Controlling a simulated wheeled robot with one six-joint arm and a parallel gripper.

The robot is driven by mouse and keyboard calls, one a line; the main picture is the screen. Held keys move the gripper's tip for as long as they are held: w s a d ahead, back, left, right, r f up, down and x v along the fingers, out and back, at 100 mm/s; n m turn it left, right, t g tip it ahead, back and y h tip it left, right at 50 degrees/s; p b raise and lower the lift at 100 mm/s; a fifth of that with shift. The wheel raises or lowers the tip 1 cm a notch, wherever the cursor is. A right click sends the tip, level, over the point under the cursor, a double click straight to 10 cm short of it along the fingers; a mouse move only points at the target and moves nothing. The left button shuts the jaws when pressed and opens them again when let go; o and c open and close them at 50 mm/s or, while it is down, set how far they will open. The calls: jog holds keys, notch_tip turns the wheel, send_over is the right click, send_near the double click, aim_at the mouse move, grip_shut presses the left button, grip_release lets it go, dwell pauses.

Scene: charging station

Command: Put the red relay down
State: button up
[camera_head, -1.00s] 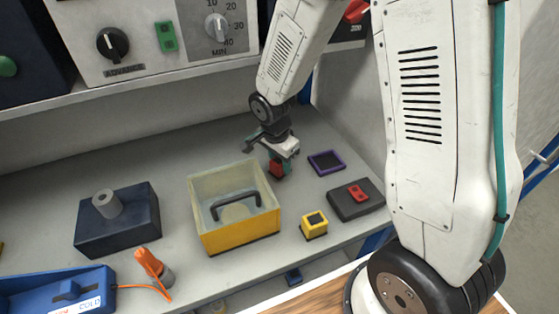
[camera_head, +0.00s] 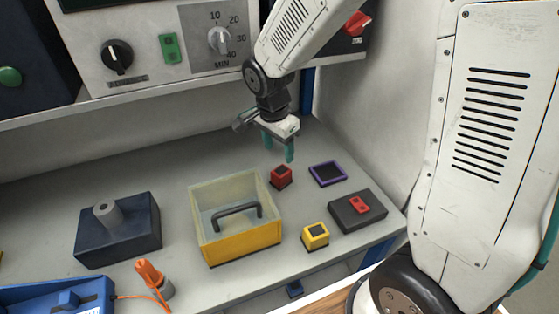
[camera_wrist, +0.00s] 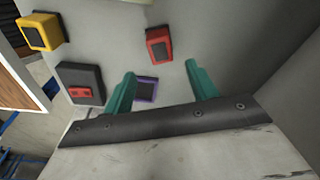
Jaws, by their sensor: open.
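The red relay (camera_head: 281,177) is a small red block with a dark top, standing on the grey bench behind the right side of the yellow box. It also shows in the wrist view (camera_wrist: 158,44), beyond my fingertips. My gripper (camera_head: 279,147) is open and empty above the relay, with its two teal fingers pointing down and apart from it. In the wrist view my gripper (camera_wrist: 162,73) has its fingers spread wide with nothing between them.
A purple-framed dark pad (camera_head: 327,173) lies right of the relay. A yellow relay (camera_head: 315,236), a black block with a red switch (camera_head: 357,210) and a clear-topped yellow box (camera_head: 241,242) stand nearer. A dark block with a grey post (camera_head: 118,235) is left. A panelled shelf overhangs the back.

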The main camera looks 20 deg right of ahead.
jog(key=s+d+r+n, duration=0.4)
jog(key=s+r+n, duration=0.2)
jog(key=s+r, duration=0.55)
jog(key=s+d+r+n+y, duration=0.1)
jog(key=s+r+n, duration=0.3)
jog(key=s+n, duration=0.3)
jog(key=s, duration=0.5)
jog(key=shift+s+n+t, duration=0.2)
jog(key=shift+n+t, duration=0.1)
dwell(0.8)
